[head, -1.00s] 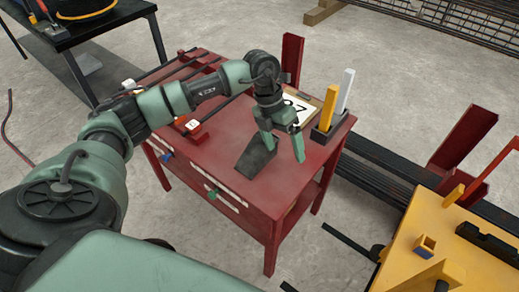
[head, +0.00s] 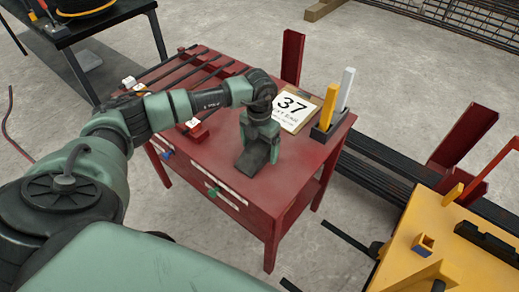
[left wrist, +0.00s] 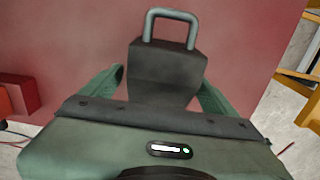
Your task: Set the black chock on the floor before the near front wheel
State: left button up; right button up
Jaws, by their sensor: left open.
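The black chock (head: 248,164) sits on the red table, partly hidden by my left gripper (head: 261,143). In the left wrist view the chock (left wrist: 167,67) is a dark grey block with a loop handle on its far end. My left gripper (left wrist: 162,92) is open there, with one green finger on each side of the chock; I cannot tell whether they touch it. I see no wheel that I can make out as the near front wheel. My right gripper is out of view.
The red table (head: 285,185) also bears a card marked 37 (head: 293,110), a holder with a yellow and a white stick (head: 328,125), and dark bars (head: 190,72). A yellow machine (head: 425,230) stands at the right. Grey floor (head: 230,30) is open behind the table.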

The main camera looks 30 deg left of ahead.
pick_arm(q)
jog(key=c, duration=1.8)
jog(key=shift+r, duration=0.1)
grip_shut()
jog(key=shift+r, duration=0.1)
